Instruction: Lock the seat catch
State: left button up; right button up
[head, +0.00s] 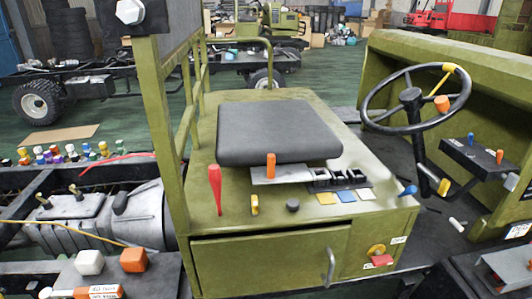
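The black seat cushion (278,132) lies flat on top of an olive-green box (212,246). At its front edge an upright orange lever (271,166) stands by a grey metal plate (292,174); this may be the seat catch, but no label shows it. A red lever (215,188) stands upright to the left, with a small yellow lever (254,205) and a dark round knob (292,205) nearby. A blue-tipped lever (408,191) is at the box's right edge. Neither of my grippers is in view.
A steering wheel (416,100) stands to the right of the seat. Green rails (188,120) rise at the left. A door handle (330,267) and a red button (382,260) are on the box front. A grey engine housing (150,215) fills the left.

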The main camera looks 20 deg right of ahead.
aim_at(410, 191)
jog(key=z, duration=1.65)
jog(key=k+j, duration=0.25)
jog(key=k, duration=0.2)
jog(key=i+l, duration=0.25)
jog(key=i, duration=0.2)
